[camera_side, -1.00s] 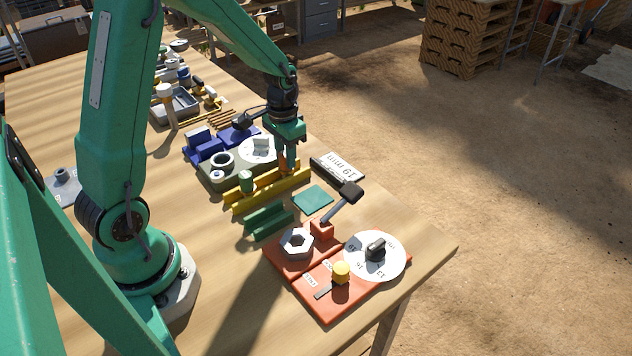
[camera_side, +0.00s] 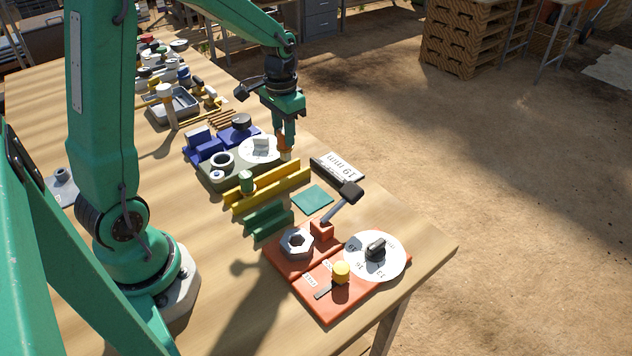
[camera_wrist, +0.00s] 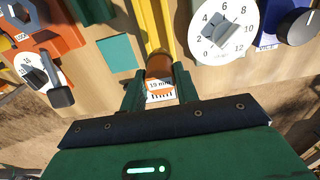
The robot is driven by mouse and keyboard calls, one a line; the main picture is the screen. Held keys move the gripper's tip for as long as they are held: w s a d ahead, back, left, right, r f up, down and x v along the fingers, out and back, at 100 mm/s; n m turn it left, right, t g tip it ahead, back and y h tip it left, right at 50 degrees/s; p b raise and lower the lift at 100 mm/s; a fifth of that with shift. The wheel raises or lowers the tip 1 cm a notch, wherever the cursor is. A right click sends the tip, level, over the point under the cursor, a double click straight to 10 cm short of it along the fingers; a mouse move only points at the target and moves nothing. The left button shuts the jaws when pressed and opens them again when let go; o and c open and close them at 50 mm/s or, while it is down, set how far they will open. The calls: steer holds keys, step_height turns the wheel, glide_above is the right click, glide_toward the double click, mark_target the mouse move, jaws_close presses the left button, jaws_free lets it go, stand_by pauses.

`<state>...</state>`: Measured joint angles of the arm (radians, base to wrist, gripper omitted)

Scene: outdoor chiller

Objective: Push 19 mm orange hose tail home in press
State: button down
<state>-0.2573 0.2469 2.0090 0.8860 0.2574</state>
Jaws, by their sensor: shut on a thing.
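My gripper (camera_side: 287,138) is shut on the orange hose tail (camera_side: 285,153), holding it upright just above the far end of the yellow rail (camera_side: 255,198). In the wrist view the hose tail (camera_wrist: 158,65) shows as an orange-brown cylinder between the fingers, with a white "19 mm" label (camera_wrist: 160,88) near them. The orange press plate (camera_side: 325,302) lies at the near right of the bench, bearing a grey hex piece (camera_side: 297,243), a black-handled lever (camera_side: 347,194), a yellow knob (camera_side: 341,272) and a white dial (camera_side: 390,267). The hose tail's lower end is hard to make out.
A white "19 mm" plate (camera_side: 342,167) lies near the edge. Grey-green and blue fixtures (camera_side: 204,152) stand behind.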

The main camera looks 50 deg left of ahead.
steer(key=c, duration=1.9)
jaws_free()
jaws_close()
steer(key=shift+d+r, duration=0.2)
steer(key=shift+d, duration=0.35)
steer(key=s+d+r, duration=0.2)
steer(key=s+d, duration=0.3)
steer(key=d, duration=0.4)
steer(key=s+d+r, duration=0.2)
steer(key=s+d, duration=0.4)
steer(key=d, duration=0.4)
steer(key=shift+s+r, duration=0.25)
steer(key=shift+r, duration=0.05)
steer(key=shift+f, duration=0.2)
steer(key=shift+f, duration=2.75)
